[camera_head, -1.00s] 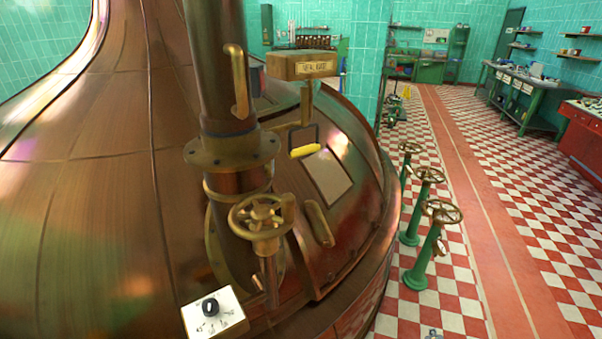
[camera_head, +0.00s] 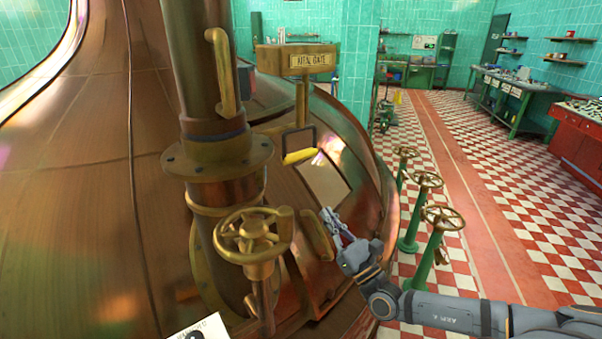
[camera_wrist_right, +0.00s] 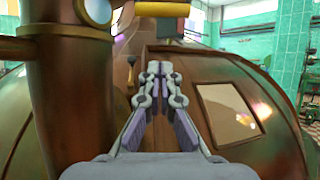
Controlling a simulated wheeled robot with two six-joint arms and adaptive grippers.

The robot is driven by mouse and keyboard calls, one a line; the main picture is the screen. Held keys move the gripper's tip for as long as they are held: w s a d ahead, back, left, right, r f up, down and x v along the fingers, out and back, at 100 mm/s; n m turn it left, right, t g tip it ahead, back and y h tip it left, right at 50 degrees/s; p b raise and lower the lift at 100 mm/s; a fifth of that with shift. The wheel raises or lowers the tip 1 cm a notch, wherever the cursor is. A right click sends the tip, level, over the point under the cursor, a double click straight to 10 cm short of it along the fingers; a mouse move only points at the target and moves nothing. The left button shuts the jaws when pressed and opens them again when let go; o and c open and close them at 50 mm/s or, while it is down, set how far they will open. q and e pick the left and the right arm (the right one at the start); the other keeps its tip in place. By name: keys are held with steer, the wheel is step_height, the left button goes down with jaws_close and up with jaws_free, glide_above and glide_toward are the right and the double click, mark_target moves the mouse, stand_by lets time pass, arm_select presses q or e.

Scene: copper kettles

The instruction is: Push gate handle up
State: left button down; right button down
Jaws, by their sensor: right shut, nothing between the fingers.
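The gate handle (camera_head: 300,156) is a dark frame with a yellow grip bar, hanging below the brass "MEAL GATE" sign box (camera_head: 313,60) beside the copper kettle's pipe. The yellow grip also shows at the top of the right wrist view (camera_wrist_right: 180,43). My right gripper (camera_head: 328,213) is shut and empty, below and to the right of the handle and apart from it, in front of the kettle's sloping side. In the right wrist view its fingers (camera_wrist_right: 160,70) point toward the kettle, below the yellow grip. My left gripper is out of view.
A thick vertical pipe (camera_head: 198,75) with a brass handwheel (camera_head: 252,235) stands left of the handle. A glass hatch (camera_head: 324,184) is set in the kettle below it. Green valve stands (camera_head: 432,240) rise from the checkered floor at right. The aisle beyond is clear.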

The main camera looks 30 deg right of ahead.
mark_target(300, 123)
steer(key=s+r+p+x, duration=0.1)
steer(key=r+x, duration=0.1)
steer(key=x, duration=1)
steer(key=shift+w+r+p, duration=0.2)
steer(key=shift+r+p, duration=0.1)
steer(key=shift+r, duration=0.1)
steer(key=shift+d, duration=0.1)
step_height(300, 123, up, 8)
steer(key=p, duration=0.5)
steer(key=shift+w+p, duration=0.15)
steer(key=shift+p, duration=0.15)
steer(key=shift+f, duration=0.15)
